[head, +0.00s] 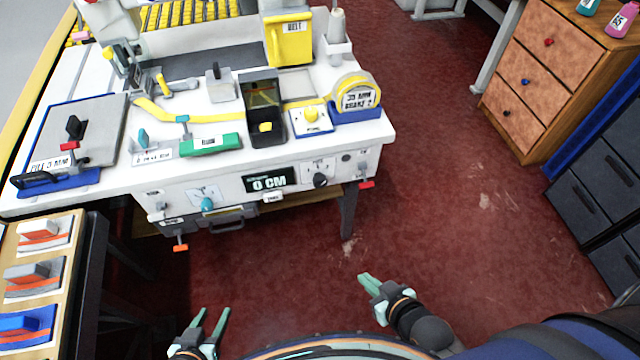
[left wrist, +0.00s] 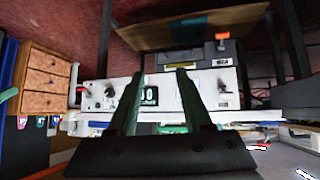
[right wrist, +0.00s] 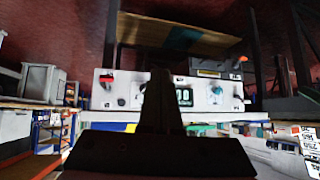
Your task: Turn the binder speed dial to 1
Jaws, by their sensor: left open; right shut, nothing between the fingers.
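The white binder table (head: 225,185) has a front panel with two dials. A teal dial (head: 207,204) sits on a white plate at the left, and a black dial (head: 320,180) sits at the right. The plate markings are too small to read, so I cannot tell which sets the speed. My left gripper (head: 213,312) is open and empty, below and apart from the panel. My right gripper (head: 365,279) is shut and empty, also apart from it. The black dial also shows in the right wrist view (right wrist: 121,102).
A red-tipped lever (head: 366,184) and an orange-tipped one (head: 181,247) stick out at the panel's ends. A grey drawer (head: 230,222) hangs below. A wooden rack (head: 35,262) stands at the left. Red floor (head: 285,265) lies open between me and the table.

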